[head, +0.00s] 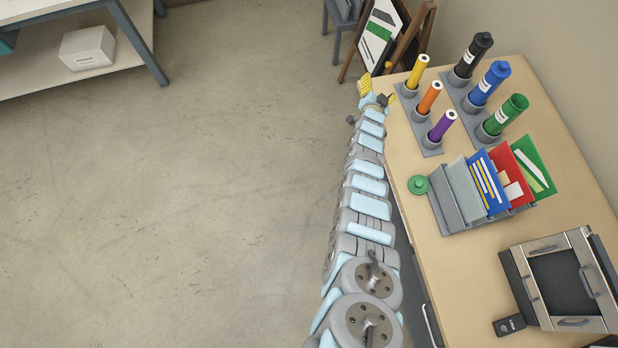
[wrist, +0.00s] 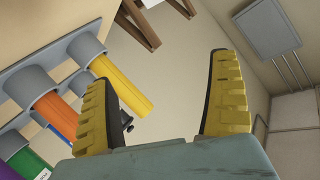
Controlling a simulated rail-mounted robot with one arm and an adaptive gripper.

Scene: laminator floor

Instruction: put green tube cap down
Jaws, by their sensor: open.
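The green tube cap (head: 418,184) is a round green disc with a small knob, lying on the wooden table near its left edge, beside the document rack. The green tube (head: 508,114) stands tilted in its grey holder farther back. My gripper (head: 366,82) has yellow fingers and is beyond the table's far left corner, well away from the cap. In the wrist view my gripper (wrist: 165,62) is open with nothing between its fingers, and the cap does not show there.
Black (head: 474,54) and blue (head: 490,82) tubes share the green tube's stand. Yellow (head: 417,71), orange (head: 430,97) and purple (head: 442,125) tubes stand nearer my arm. A document rack (head: 448,210) and a laminator (head: 515,275) occupy the near table. A board (head: 381,34) leans behind.

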